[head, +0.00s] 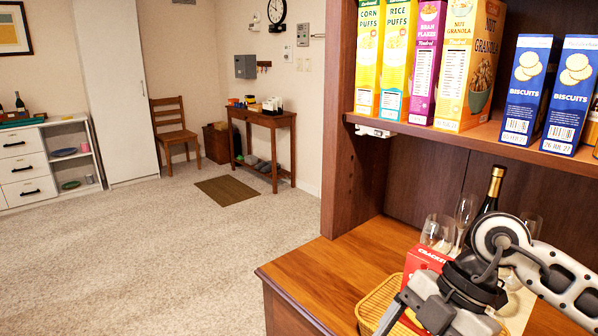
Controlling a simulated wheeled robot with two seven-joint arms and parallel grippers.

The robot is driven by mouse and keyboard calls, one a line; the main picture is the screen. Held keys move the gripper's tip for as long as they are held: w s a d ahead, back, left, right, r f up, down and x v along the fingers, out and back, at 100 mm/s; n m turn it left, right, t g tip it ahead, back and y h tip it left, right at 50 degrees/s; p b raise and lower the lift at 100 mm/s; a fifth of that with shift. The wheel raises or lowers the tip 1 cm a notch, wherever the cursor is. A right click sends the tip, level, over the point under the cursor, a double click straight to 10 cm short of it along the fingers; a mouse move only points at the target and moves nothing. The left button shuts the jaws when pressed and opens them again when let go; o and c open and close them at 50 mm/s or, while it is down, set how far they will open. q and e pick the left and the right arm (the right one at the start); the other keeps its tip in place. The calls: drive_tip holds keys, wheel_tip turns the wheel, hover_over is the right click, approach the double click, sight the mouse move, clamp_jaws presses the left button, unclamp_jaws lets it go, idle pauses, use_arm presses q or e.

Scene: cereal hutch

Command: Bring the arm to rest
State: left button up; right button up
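My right arm comes in from the right over the hutch counter (325,275). Its gripper (432,312) points down and to the left above a wicker basket (372,305), at the bottom edge of the head view. The fingertips are partly hidden or cut off, so I cannot tell whether they are open or hold anything. A red crackers box (428,259) stands behind the gripper, partly hidden by it. My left gripper is not in view.
A dark bottle (491,190) and several clear glasses (438,232) stand close behind the arm. The shelf (400,130) above holds a yellow corn puffs box (369,55), other cereal boxes and blue biscuits boxes (527,90). The carpet (150,260) at left is clear.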

drive_tip(key=s+a+r+t+y, duration=0.1)
drive_tip(key=s+a+r+y, duration=0.15)
drive_tip(key=a+y, duration=0.5)
drive_tip(key=s+a+r+t+y, duration=0.1)
drive_tip(key=a+r+y, duration=0.3)
drive_tip(key=a+y, duration=0.35)
drive_tip(key=w+d+f+m+t+h, duration=0.2)
drive_tip(key=d+f+m+t+h, duration=0.3)
drive_tip(key=f+m+t+h, duration=0.4)
drive_tip(key=w+d+f+m+t+h, duration=0.3)
drive_tip(key=d+f+m+t+h, duration=0.15)
drive_tip(key=m+t, duration=0.5)
drive_tip(key=s+d+f+m+g+h, duration=0.3)
drive_tip(key=s+f+g, duration=0.5)
drive_tip(key=f, duration=0.6)
drive_tip(key=shift+s+d+f+h, duration=0.3)
drive_tip(key=shift+s+d+h, duration=0.25)
drive_tip(key=shift+s, duration=0.65)
